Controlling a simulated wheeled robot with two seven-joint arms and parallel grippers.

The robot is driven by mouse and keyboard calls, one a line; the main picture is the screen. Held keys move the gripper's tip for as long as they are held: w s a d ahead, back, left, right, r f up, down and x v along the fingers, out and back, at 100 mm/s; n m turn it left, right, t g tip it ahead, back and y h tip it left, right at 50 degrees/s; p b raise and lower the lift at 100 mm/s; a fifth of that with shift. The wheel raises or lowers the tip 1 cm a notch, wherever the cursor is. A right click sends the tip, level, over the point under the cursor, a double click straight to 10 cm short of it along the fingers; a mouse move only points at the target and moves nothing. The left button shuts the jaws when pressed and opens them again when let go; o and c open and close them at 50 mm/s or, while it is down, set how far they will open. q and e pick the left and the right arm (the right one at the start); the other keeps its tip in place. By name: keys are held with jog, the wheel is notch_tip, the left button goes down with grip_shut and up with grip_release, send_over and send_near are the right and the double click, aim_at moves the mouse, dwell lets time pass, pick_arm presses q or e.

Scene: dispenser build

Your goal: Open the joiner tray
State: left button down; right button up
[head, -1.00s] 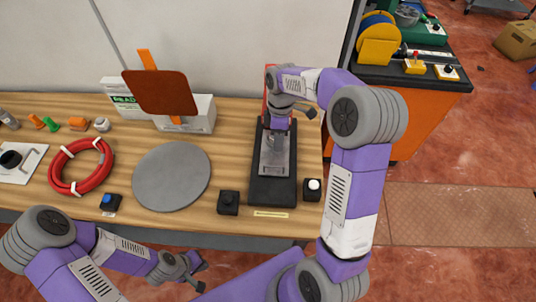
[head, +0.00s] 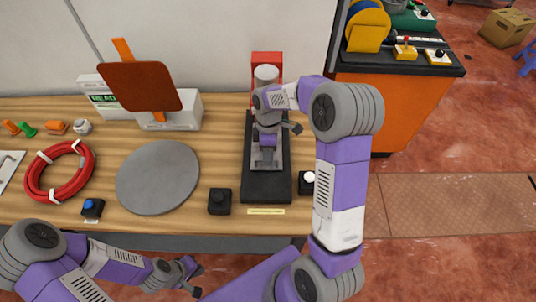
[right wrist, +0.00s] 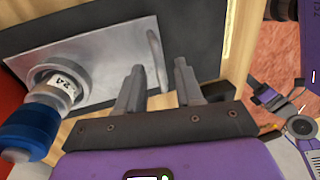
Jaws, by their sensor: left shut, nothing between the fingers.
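The joiner is a black base (head: 266,190) with a red back post (head: 267,58) at the right end of the wooden table. Its grey metal tray (head: 279,158) lies on the base. In the right wrist view the tray (right wrist: 115,58) carries a raised bar handle (right wrist: 156,55) near one edge. A ring on it surrounds a labelled grey cylinder with a blue part (right wrist: 28,128). My right gripper (head: 267,160) is over the tray, pointing down. Its fingers (right wrist: 158,78) are apart and empty, close to the handle. My left gripper (head: 197,282) is shut and empty before the table's front edge.
Black button boxes (head: 220,201) and (head: 307,183) flank the joiner. A grey disc (head: 158,177), a red hose coil (head: 58,172) and a blue button box (head: 92,208) lie to the left. An orange cabinet (head: 385,112) stands at the right.

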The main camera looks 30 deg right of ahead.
jog(key=shift+f, duration=0.2)
jog(key=shift+c, duration=0.5)
grip_shut()
dwell(0.8)
